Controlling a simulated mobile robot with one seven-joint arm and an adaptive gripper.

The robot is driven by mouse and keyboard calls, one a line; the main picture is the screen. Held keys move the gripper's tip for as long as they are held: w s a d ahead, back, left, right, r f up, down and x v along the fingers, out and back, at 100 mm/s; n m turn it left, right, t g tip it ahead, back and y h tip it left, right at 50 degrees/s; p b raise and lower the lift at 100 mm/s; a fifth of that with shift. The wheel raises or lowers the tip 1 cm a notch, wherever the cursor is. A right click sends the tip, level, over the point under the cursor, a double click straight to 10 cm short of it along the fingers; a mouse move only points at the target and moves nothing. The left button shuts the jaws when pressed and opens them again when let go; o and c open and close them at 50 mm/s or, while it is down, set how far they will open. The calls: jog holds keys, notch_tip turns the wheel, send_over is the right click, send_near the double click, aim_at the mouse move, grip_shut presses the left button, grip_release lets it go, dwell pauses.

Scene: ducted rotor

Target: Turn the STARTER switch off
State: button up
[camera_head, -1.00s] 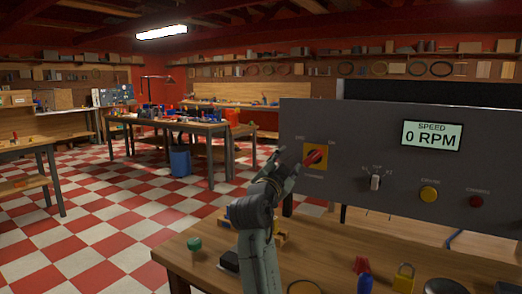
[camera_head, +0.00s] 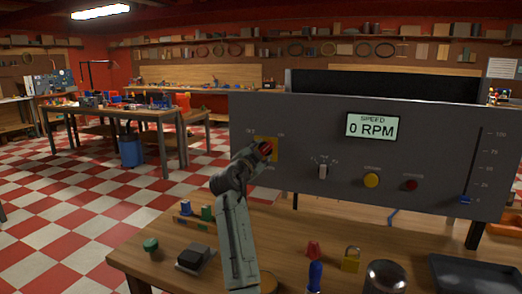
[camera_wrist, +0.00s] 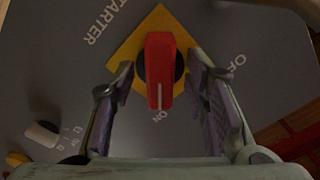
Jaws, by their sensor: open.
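The STARTER switch is a red rotary handle (camera_wrist: 160,68) on a yellow diamond plate (camera_wrist: 134,45). It also shows in the head view (camera_head: 267,148), on the left of the grey panel (camera_head: 300,115), partly hidden by my gripper. In the wrist view the handle's white line points down toward the ON label; OFF is printed to the right. My gripper (camera_wrist: 160,62) is open, with one finger on each side of the red handle. Gaps show between the fingers and the handle; I cannot tell how deep the fingertips reach.
The panel also carries a speed display (camera_head: 371,127) reading 0 RPM, a toggle (camera_head: 322,171), a yellow button (camera_head: 371,180), a red button (camera_head: 411,184) and a blue slider (camera_head: 466,200). A padlock (camera_head: 351,259) and small parts lie on the wooden bench (camera_head: 150,262) below.

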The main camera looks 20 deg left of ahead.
jog(key=shift+w, duration=0.1)
jog(key=shift+c, duration=0.4)
grip_shut()
